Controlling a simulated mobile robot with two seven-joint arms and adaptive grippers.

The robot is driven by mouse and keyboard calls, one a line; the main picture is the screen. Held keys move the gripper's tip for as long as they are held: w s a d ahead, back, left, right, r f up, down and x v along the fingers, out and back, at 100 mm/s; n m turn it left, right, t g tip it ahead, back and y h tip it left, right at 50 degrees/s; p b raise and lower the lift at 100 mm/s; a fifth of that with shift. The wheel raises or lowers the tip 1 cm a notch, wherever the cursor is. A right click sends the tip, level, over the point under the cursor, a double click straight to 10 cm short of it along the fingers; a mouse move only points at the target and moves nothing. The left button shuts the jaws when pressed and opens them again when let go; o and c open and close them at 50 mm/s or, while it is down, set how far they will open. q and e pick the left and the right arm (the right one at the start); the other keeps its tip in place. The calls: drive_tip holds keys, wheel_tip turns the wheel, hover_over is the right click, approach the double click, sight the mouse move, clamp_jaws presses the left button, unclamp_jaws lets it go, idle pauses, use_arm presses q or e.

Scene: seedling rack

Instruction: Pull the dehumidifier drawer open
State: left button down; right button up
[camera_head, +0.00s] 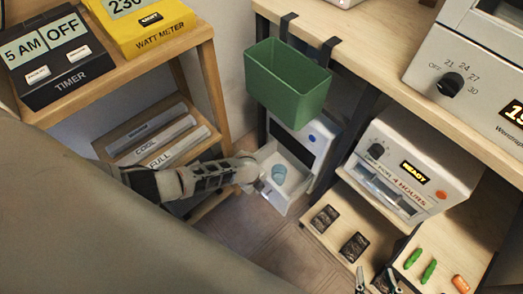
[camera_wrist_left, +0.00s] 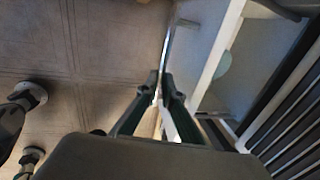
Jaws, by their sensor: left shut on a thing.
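The dehumidifier (camera_head: 322,139) is a white box with a blue button, standing low under the bench. Its white drawer (camera_head: 281,201) is out from the front, with a blue-teal round piece (camera_head: 279,173) inside; the drawer wall also shows in the left wrist view (camera_wrist_left: 216,62). My left gripper (camera_head: 259,182) is at the drawer's front. The exact contact is partly hidden. My right gripper (camera_head: 377,277) is at the bottom edge, fingers apart and empty.
A green bin (camera_head: 287,84) hangs from the bench just above the dehumidifier. A white machine with a READY display (camera_head: 415,171) stands right, above a low shelf with dark trays (camera_head: 354,247). A wooden rack (camera_head: 203,62) stands left. Tiled floor (camera_head: 262,246) in front is clear.

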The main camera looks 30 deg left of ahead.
use_arm(q)
drive_tip(key=shift+s+a+f, duration=0.1)
drive_tip(key=shift+s, duration=0.2)
drive_tip(key=c, duration=2.2)
unclamp_jaws()
drive_tip(key=shift+o, duration=0.2)
drive_tip(key=shift+w, duration=0.1)
wheel_tip(320, 180, up, 12)
drive_tip(key=s, duration=0.2)
drive_tip(key=shift+s+a, duration=0.15)
drive_tip(key=shift+a, duration=0.2)
drive_tip(key=shift+f, duration=0.1)
